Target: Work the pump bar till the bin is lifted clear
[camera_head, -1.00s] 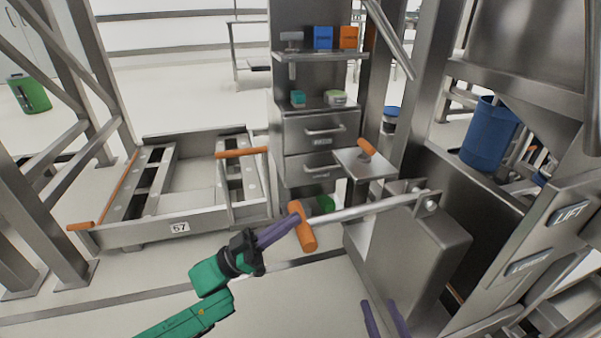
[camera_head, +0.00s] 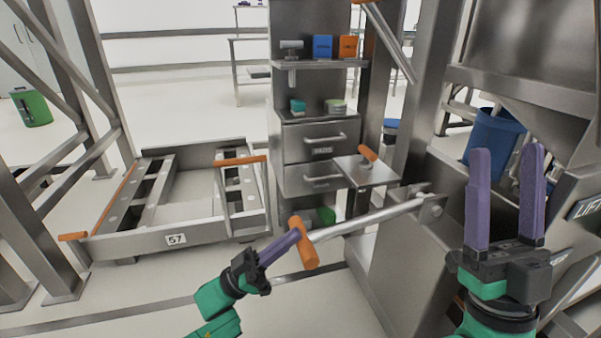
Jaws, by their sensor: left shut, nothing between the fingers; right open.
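The pump bar (camera_head: 365,217) is a grey rod running left and down from a steel housing (camera_head: 399,275), with an orange crosswise grip (camera_head: 303,243) at its end. My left gripper (camera_head: 295,236) is shut, its purple fingertips against or just beside the orange grip. The contact itself is hard to see. My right gripper (camera_head: 506,150) is raised at the right, open and empty, with its fingers pointing up. A steel tray-like frame numbered 57 (camera_head: 205,231) sits low at the left. I cannot tell for sure which thing is the bin to be lifted.
A steel drawer cabinet (camera_head: 318,152) with small boxes stands behind the bar. A small side shelf (camera_head: 370,173) has an orange grip. A blue container (camera_head: 492,135) is partly behind my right gripper. A LIFT label (camera_head: 587,207) is at the right edge. Floor is clear at lower left.

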